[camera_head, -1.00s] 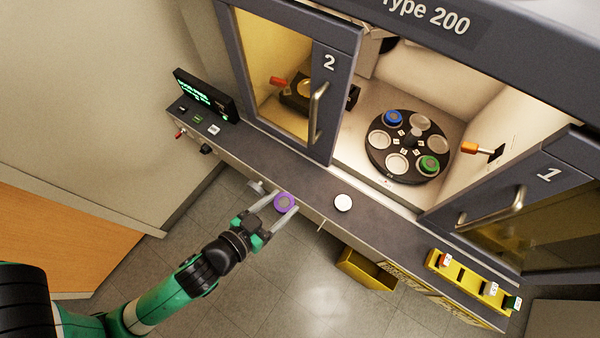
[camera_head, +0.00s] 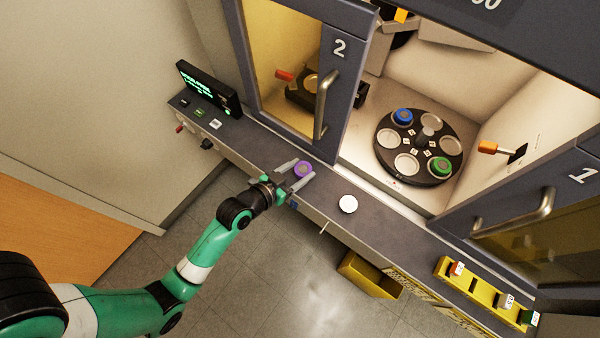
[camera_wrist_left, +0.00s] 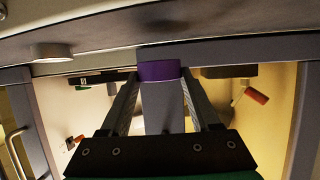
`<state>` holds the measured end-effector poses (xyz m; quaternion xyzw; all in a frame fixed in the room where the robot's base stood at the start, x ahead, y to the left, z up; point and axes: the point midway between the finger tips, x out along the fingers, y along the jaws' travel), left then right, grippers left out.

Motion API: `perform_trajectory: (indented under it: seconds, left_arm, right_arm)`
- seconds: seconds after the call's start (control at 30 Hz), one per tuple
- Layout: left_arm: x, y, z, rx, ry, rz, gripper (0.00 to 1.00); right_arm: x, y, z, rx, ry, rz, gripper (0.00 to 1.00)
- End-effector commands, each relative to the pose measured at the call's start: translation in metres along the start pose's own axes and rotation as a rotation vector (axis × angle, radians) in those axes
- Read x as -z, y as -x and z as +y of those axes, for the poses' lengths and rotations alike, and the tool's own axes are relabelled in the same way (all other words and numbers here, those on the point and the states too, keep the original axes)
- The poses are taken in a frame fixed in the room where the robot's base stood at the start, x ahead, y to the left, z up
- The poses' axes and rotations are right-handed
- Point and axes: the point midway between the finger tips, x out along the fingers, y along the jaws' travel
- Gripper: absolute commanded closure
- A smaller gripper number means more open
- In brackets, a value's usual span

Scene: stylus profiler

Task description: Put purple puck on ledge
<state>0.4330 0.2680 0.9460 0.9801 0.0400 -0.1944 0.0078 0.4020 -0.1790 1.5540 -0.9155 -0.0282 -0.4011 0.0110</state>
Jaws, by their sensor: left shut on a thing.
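The purple puck (camera_head: 303,169) is held between the fingertips of my left gripper (camera_head: 300,172), over the grey ledge (camera_head: 255,150) along the front of the machine. In the left wrist view the puck (camera_wrist_left: 158,70) sits between the two finger ends, close to the ledge surface (camera_wrist_left: 110,45). I cannot tell whether it touches the ledge. My right gripper is not in view.
A white disc (camera_head: 347,204) lies on the ledge to the right of the puck. Behind are door 2 (camera_head: 340,75) and an open chamber with a round carousel (camera_head: 420,147) holding a blue puck (camera_head: 403,116) and a green puck (camera_head: 440,166). A yellow rack (camera_head: 480,290) stands at right.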

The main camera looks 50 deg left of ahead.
Motion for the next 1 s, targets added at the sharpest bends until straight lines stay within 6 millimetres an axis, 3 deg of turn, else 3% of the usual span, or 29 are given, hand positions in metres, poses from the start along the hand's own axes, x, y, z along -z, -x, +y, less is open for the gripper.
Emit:
perform_trajectory:
  seconds: [0.13,0.3,0.67,0.7,0.87,1.0]
  left_arm:
    - [-0.007,-0.009,-0.004,0.002,0.001,0.0,1.0]
    - [-0.033,-0.018,-0.003,0.001,0.001,-0.002,1.0]
    - [-0.036,-0.019,-0.002,0.0,0.0,-0.001,1.0]
    - [-0.036,-0.019,-0.002,0.0,0.0,-0.001,0.35]
    - [-0.035,-0.019,-0.002,0.0,0.0,-0.001,0.07]
    - [-0.035,-0.019,-0.002,0.0,0.0,-0.001,0.07]
  right_arm:
    - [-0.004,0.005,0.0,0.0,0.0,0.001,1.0]
    - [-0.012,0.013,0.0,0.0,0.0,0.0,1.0]
    - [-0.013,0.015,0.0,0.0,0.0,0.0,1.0]
    - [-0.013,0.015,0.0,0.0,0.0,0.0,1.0]
    - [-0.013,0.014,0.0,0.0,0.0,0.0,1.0]
    - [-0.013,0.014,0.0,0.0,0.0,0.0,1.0]
